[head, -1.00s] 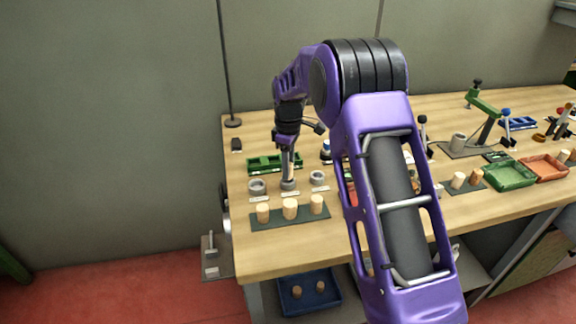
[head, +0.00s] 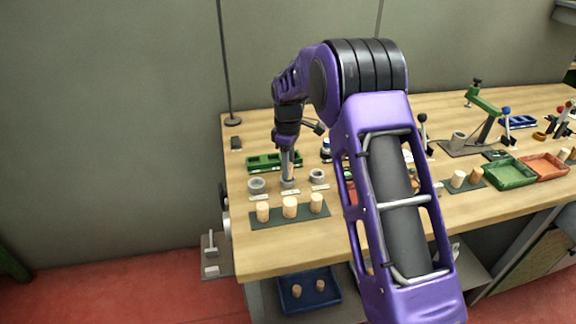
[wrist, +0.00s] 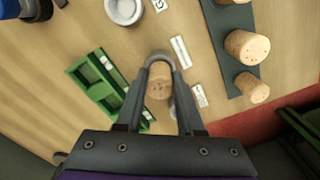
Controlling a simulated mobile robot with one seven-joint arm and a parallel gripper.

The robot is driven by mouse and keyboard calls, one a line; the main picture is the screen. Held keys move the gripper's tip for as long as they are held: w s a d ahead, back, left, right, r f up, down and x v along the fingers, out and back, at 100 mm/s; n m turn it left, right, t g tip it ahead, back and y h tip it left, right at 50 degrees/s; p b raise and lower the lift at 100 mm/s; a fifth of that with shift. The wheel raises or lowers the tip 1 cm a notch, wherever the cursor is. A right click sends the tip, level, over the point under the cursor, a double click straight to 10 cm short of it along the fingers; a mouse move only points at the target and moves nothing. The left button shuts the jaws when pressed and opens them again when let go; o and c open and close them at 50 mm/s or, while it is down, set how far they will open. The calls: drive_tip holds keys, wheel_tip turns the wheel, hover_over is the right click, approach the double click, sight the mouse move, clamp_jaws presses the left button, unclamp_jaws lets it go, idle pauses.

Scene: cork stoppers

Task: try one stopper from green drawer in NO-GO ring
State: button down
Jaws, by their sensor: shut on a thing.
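My gripper (head: 288,176) points down over the middle of three small grey rings. In the wrist view its fingers (wrist: 161,98) are shut on a cork stopper (wrist: 160,82). The stopper is at the middle ring (wrist: 159,57), whose rim shows just beyond it. I cannot tell how deep it sits in the ring. The left ring (head: 257,186) and right ring (head: 318,175) look empty. The ring labels are too small to read, so I cannot tell which is NO-GO. The green drawer (head: 262,161), a divided tray, lies behind the rings; it also shows in the wrist view (wrist: 84,73).
A dark green mat (head: 273,221) with three stoppers stands in front of the rings. My arm hides part of the bench. Green (head: 511,175) and orange (head: 544,168) trays lie at the right. A blue bin (head: 309,292) with stoppers sits below the bench.

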drive_tip(key=shift+f, duration=0.25)
drive_tip(key=shift+c, duration=2.2)
unclamp_jaws()
wheel_tip(320, 180, up, 18)
drive_tip(key=p, duration=0.1)
drive_tip(key=shift+f, duration=0.25)
